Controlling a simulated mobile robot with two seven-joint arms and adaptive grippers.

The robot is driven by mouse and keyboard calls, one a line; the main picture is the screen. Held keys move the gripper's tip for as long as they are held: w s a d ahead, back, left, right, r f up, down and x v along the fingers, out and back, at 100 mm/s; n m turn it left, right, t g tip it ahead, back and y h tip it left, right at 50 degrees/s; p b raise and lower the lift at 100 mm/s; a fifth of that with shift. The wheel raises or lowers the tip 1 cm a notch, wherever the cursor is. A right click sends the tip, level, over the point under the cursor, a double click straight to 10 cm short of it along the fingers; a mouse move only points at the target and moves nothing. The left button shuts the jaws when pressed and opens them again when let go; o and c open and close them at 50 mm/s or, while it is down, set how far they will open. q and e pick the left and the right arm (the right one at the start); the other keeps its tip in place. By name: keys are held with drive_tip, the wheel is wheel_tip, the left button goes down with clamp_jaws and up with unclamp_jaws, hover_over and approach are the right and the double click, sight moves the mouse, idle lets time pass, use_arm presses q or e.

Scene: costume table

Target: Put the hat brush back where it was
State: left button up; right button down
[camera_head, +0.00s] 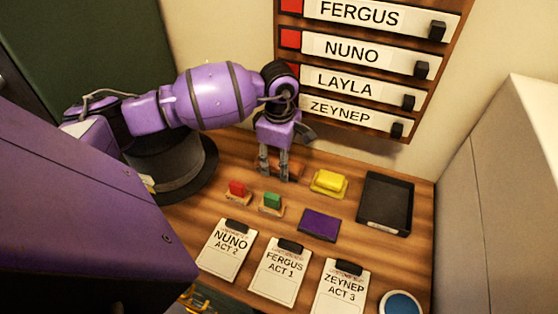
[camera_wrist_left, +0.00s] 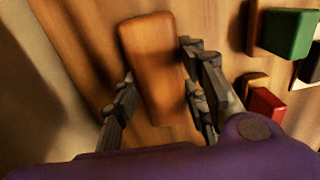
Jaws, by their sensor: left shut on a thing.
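The hat brush is the brown wooden block (camera_head: 292,168) near the back of the table, partly hidden behind my left fingers in the head view. In the left wrist view the brush (camera_wrist_left: 152,60) lies lengthwise between the fingers. My left gripper (camera_head: 273,172) points down and is shut on the brush; it also shows in the left wrist view (camera_wrist_left: 158,95). The brush is at or very close to the tabletop; I cannot tell if it touches. My right gripper is not in view.
A dark hat (camera_head: 185,185) stands left, under my arm. Red (camera_head: 237,188) and green (camera_head: 272,201) blocks, a yellow block (camera_head: 329,182), a purple pad (camera_head: 318,225) and a black tray (camera_head: 385,203) are nearby. Name cards line the front. A name board (camera_head: 365,62) hangs behind.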

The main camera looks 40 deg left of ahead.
sight(279, 161)
use_arm(q)
drive_tip(key=shift+f, duration=0.1)
drive_tip(key=o, duration=0.6)
drive_tip(key=shift+f, duration=0.1)
drive_tip(key=shift+c, duration=0.2)
drive_tip(key=o, duration=0.5)
wheel_tip(279, 161, up, 12)
drive_tip(key=shift+r+b, duration=0.25)
drive_tip(key=shift+b, duration=0.05)
